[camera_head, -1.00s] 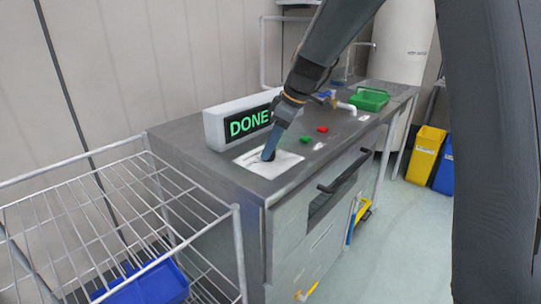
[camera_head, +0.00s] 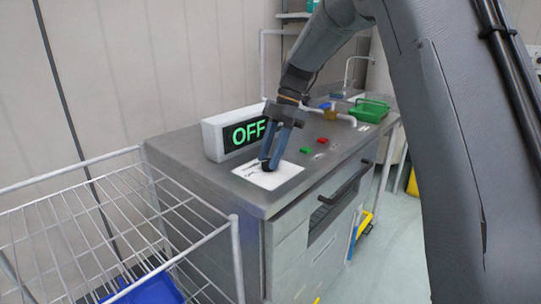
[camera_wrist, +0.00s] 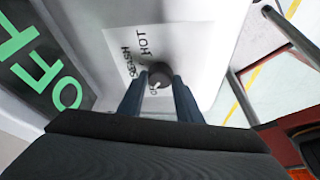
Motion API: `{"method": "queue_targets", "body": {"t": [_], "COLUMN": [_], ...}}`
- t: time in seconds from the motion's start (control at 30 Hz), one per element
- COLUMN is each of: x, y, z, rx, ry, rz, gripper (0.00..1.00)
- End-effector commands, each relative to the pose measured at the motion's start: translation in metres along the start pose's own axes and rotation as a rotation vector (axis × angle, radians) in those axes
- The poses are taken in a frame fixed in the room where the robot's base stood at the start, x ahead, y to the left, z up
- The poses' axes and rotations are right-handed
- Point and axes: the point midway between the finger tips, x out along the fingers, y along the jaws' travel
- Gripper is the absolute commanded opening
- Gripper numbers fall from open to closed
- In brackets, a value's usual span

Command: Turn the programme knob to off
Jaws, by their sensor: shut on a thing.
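The programme knob (camera_wrist: 158,72) is a dark round knob on a white label plate (camera_head: 284,176) on the grey machine top. In the wrist view it sits between the two blue fingers of my gripper (camera_wrist: 160,92), which are shut on it. A white mark shows on the knob's lower edge, by partly hidden lettering; other printed words such as HOT show on the plate. In the head view my gripper (camera_head: 270,163) reaches down onto the plate and mostly hides the knob. The display box (camera_head: 214,138) behind it reads OFF in green.
Green (camera_head: 306,150) and red (camera_head: 322,141) buttons lie right of the plate. A green basket (camera_head: 372,110) stands farther back. A handle bar (camera_head: 345,183) crosses the machine's front. A wire rack (camera_head: 100,215) with a blue bin (camera_head: 150,292) stands at the left.

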Motion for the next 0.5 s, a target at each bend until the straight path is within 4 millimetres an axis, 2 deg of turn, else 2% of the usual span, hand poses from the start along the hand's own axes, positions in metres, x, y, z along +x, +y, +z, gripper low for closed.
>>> {"method": "queue_targets", "body": {"t": [0.2, 0.5], "x": [0.0013, 0.0018], "y": [0.0006, 0.0007], "z": [0.0003, 0.0006], "rx": [-0.125, -0.213], "ry": [0.000, 0.000], "rz": [-0.056, -0.094], "gripper": [0.09, 0.09]}}
